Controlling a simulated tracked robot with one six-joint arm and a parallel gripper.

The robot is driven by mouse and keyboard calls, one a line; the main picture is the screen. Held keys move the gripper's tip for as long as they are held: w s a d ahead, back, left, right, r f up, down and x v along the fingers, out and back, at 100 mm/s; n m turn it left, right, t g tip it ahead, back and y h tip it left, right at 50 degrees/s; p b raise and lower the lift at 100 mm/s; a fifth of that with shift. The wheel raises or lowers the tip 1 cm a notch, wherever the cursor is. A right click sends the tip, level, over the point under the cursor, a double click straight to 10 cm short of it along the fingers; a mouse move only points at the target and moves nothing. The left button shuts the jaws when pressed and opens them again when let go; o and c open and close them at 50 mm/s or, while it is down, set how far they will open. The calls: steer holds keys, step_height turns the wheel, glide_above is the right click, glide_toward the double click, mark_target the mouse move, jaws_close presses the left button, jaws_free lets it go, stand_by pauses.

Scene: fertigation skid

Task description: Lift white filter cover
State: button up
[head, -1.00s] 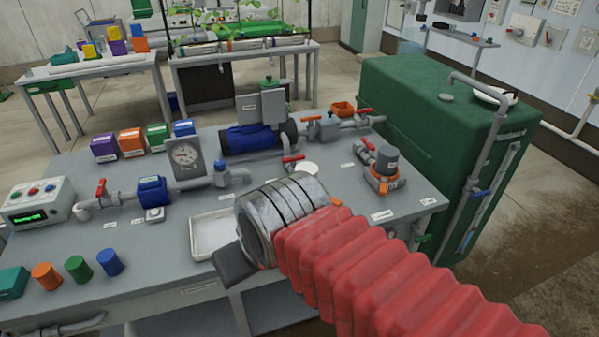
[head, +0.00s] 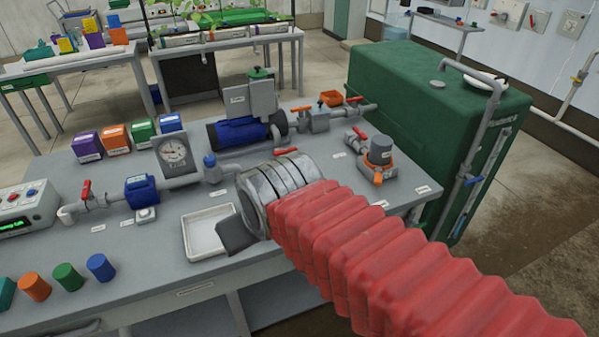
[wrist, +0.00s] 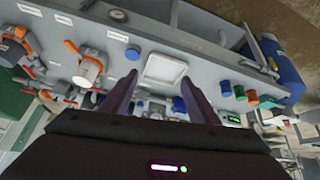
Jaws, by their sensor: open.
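The white filter cover appears to be the round white cap (wrist: 88,71) with an orange lever beside it, left of my fingers in the wrist view. In the head view my arm hides that spot. My gripper (wrist: 159,77) is open, its two dark fingers wide apart with nothing between them. Part of it shows as a dark wedge (head: 237,236) in the head view, above the bench by the tray. The gripper is apart from the cap.
A white tray (head: 188,238) lies on the bench below my gripper. A grey-capped fitting with an orange ring (head: 380,155) stands to the right. A pressure gauge (head: 174,152), blue pump (head: 238,134) and pipes stand behind. Coloured cylinders (head: 68,277) line the front left.

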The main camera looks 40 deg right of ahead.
steer(key=o, duration=0.6)
steer(key=w+d, duration=0.2)
steer(key=d, duration=0.1)
steer(key=w+d+f+t+h, duration=0.1)
steer(key=w+d, duration=0.1)
steer(key=w, duration=0.1)
steer(key=w+d+f+m+h, duration=0.1)
steer(key=w+d, duration=0.2)
steer(key=shift+d+t, duration=0.3)
steer(key=shift+d, duration=0.05)
steer(key=shift+o, duration=0.6)
steer(key=w+d+f+t+h, duration=0.1)
steer(key=w+d+f, duration=0.2)
steer(key=w+d, duration=0.2)
steer(key=d, duration=0.3)
steer(key=shift+w+m+t+h, duration=0.2)
steer(key=shift+m+t+h, duration=0.1)
steer(key=w+d+f+t, duration=0.1)
steer(key=d+f+t, duration=0.3)
steer(key=d+f, duration=0.5)
steer(key=d, duration=0.3)
steer(key=shift+w+m+t, duration=0.3)
steer(key=shift+w+t, duration=0.1)
steer(key=shift+d, duration=0.1)
